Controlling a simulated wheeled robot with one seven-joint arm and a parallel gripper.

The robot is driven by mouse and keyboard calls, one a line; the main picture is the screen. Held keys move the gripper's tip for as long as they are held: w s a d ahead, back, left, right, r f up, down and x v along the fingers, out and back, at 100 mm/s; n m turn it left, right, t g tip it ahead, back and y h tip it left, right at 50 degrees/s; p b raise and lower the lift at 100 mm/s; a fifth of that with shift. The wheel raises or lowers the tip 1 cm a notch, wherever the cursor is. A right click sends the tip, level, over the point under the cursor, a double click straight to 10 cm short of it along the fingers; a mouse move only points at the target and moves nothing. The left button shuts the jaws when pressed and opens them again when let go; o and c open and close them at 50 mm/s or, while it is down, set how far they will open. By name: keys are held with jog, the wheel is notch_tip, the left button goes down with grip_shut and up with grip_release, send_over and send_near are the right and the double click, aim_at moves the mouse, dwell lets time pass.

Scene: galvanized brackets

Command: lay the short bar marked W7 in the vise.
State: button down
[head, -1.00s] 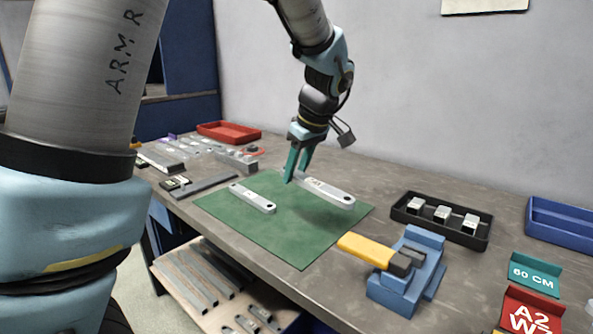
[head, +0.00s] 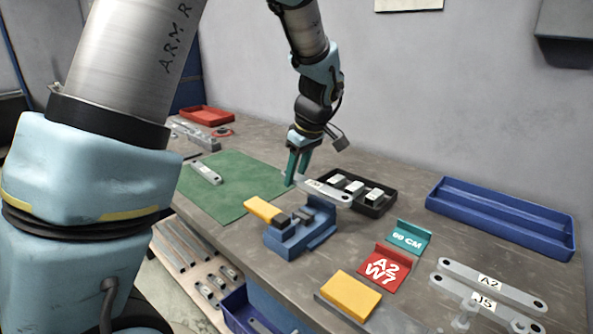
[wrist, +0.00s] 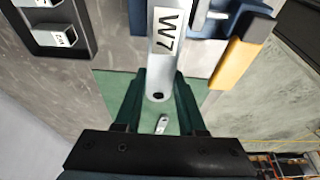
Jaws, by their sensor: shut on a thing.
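My gripper (head: 297,170) is shut on one end of the short bar marked W7 (head: 328,190), a flat grey metal bar with a hole near its end. In the wrist view the bar (wrist: 164,75) runs away from between the green fingers, and its W7 label is readable. In the head view the bar is over the bench, behind the blue vise (head: 316,231) and in front of part of the black tray. The vise also shows at the top of the wrist view (wrist: 204,30). A yellow handle or block (head: 262,208) sticks out from the vise's left side.
A green mat (head: 232,200) holds another bar (head: 206,174). A black tray (head: 376,210) with several small blocks stands behind the vise.

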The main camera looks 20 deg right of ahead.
jog(key=shift+f+b, duration=2.25)
jog(key=shift+f, duration=1.05)
jog(key=shift+c, duration=2.1)
grip_release()
jog(key=b+v, duration=0.1)
jog(key=v, duration=0.9)
jog(key=shift+r, duration=0.4)
jog(key=shift+s, duration=0.1)
